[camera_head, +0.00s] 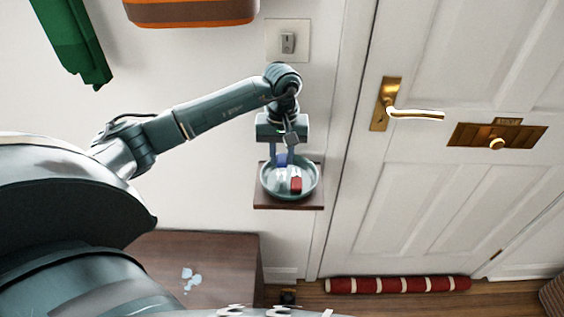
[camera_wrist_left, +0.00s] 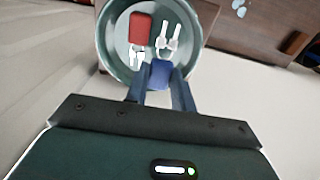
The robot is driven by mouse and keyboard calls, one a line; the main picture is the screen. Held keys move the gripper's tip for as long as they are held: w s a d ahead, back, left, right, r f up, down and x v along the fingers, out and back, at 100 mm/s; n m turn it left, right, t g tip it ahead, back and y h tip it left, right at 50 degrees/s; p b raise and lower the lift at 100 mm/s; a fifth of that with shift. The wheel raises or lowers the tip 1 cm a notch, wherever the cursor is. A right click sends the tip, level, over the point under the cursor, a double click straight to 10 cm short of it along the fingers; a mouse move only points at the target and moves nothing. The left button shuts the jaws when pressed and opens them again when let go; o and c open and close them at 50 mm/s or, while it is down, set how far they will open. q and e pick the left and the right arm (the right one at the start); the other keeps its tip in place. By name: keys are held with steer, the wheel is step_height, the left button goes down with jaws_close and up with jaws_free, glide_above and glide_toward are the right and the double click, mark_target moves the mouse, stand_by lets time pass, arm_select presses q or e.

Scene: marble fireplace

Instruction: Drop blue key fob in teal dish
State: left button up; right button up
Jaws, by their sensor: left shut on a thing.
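The blue key fob (camera_wrist_left: 160,75) is held between the fingertips of my left gripper (camera_wrist_left: 160,88), which is shut on it. The fob also shows in the head view (camera_head: 282,160), at the dish's upper edge. The teal dish (camera_wrist_left: 111,60) is just beyond the fob in the wrist view; whether they touch I cannot tell. In the head view the dish (camera_head: 268,190) sits on a small brown wall shelf (camera_head: 312,204). A red fob (camera_head: 296,184) and pale keys (camera_wrist_left: 172,32) lie in the dish. My right gripper is not in view.
A white door (camera_head: 400,217) with a brass handle (camera_head: 415,114) stands right of the shelf. A light switch (camera_head: 287,43) is on the wall above. A brown cabinet top (camera_head: 225,262) is below left. A red striped roll (camera_head: 398,285) lies on the floor by the door.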

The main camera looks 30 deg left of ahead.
mark_target(282, 158)
arm_select(q)
step_height(282, 158, down, 3)
steer(key=shift+f+p, duration=0.15)
steer(key=shift+p, duration=0.2)
steer(key=shift+w+f, duration=0.15)
steer(key=shift+f, duration=0.05)
steer(key=shift+a+f, duration=0.1)
steer(key=shift+f, duration=0.05)
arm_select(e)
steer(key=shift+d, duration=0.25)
arm_select(q)
steer(key=shift+f, duration=0.35)
steer(key=o, duration=0.5)
steer(key=shift+b, duration=0.3)
steer(key=shift+o, duration=1)
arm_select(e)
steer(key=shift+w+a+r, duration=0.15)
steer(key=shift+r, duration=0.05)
arm_select(q)
steer(key=shift+r, duration=0.1)
